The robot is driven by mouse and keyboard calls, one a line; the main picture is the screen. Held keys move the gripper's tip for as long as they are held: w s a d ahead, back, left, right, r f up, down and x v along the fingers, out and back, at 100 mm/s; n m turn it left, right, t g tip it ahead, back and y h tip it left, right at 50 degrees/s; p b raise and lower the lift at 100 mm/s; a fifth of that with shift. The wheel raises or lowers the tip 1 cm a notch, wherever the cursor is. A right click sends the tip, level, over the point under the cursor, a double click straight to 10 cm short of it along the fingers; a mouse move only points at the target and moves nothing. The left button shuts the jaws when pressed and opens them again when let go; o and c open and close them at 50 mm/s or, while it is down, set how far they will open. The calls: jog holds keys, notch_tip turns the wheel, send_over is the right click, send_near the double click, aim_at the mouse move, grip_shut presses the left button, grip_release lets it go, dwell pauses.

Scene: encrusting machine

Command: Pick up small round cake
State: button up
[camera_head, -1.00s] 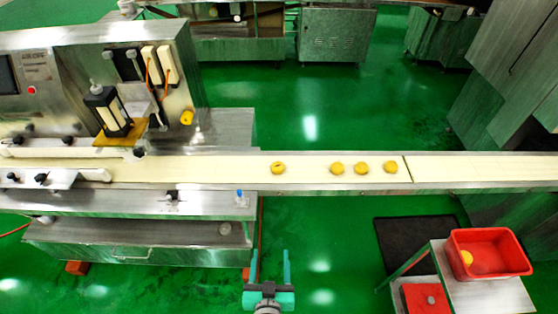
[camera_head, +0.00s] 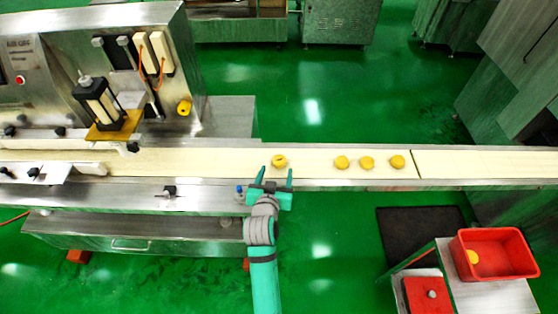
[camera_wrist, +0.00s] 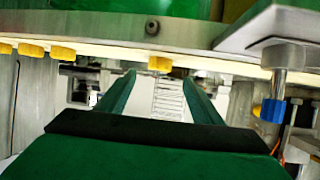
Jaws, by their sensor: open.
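Several small round yellow cakes lie on the cream conveyor belt (camera_head: 220,163). The leftmost cake (camera_head: 279,161) lies apart from a group to its right, which includes a cake (camera_head: 341,162), a middle cake (camera_head: 367,163) and a right cake (camera_head: 397,162). My gripper (camera_head: 276,172) is open and empty, with its green fingertips at the near side of the leftmost cake. In the wrist view a cake (camera_wrist: 160,64) sits ahead, in the gap between my two fingers (camera_wrist: 158,82). Other cakes show at the left of that view.
A steel encrusting machine (camera_head: 60,70) stands at the left, over the belt. A red bin (camera_head: 515,268) holding one yellow cake stands on a stand at the lower right. A metal rail (camera_head: 340,185) runs along the belt's near edge. Green floor lies open in front.

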aim_at(279, 161)
jog(key=shift+x, duration=0.9)
jog(key=shift+w+d+f, duration=0.1)
jog(key=shift+w+d, duration=0.15)
jog(key=shift+w, duration=0.3)
jog(key=x, duration=0.4)
jog(key=shift+w+a, duration=0.1)
jog(key=shift+a, duration=0.15)
jog(key=c, duration=1.1)
